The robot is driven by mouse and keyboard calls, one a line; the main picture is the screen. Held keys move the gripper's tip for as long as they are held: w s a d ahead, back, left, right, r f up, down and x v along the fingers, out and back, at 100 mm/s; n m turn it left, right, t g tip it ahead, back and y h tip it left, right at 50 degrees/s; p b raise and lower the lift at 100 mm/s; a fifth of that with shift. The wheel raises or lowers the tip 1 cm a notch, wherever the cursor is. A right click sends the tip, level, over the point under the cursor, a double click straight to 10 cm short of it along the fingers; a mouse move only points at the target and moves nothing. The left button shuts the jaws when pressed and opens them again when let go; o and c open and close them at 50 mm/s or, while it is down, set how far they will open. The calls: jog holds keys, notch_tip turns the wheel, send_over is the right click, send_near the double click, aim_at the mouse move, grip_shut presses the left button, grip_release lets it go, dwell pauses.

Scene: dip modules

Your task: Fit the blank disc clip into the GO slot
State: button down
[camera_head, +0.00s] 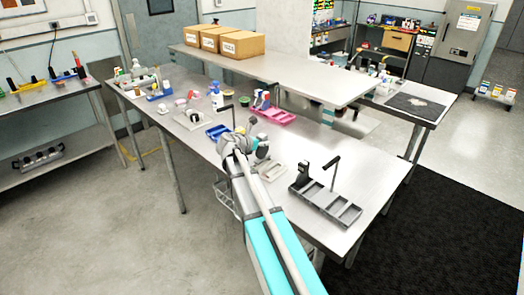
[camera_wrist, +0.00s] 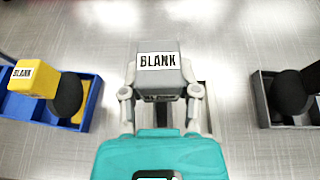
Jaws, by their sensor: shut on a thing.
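In the wrist view, a grey block with a white "BLANK" label (camera_wrist: 158,62) is held between the two grey fingers of my gripper (camera_wrist: 161,92). The fingers close on its left and right sides, and the label faces up. A pale tray (camera_wrist: 203,97) shows partly below the block, mostly hidden by the block and gripper; I cannot tell how high the block is above it. In the head view this pale tray (camera_head: 272,170) lies on the bench to the right of my wrist. No GO marking is readable in either view.
A blue tray (camera_wrist: 95,103) at left holds a yellow "BLANK" block (camera_wrist: 33,79) and a black round part (camera_wrist: 66,95). A dark grey tray (camera_wrist: 262,98) with a black upright part stands at right. A pink tray (camera_head: 282,117) is farther back. Bare bench (camera_head: 345,160) separates the trays.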

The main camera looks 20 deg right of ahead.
aim_at(262, 158)
jog(key=shift+f+b, duration=1.15)
jog(key=shift+f, duration=0.3)
jog(key=shift+f, duration=0.1)
jog(key=shift+c, duration=1.7)
grip_release()
jog(key=shift+r, duration=0.25)
jog(key=p+v, duration=0.4)
jog(key=v, duration=0.8)
jog(key=shift+s+p, duration=0.15)
jog(key=shift+p, duration=0.15)
jog(key=shift+f, duration=0.1)
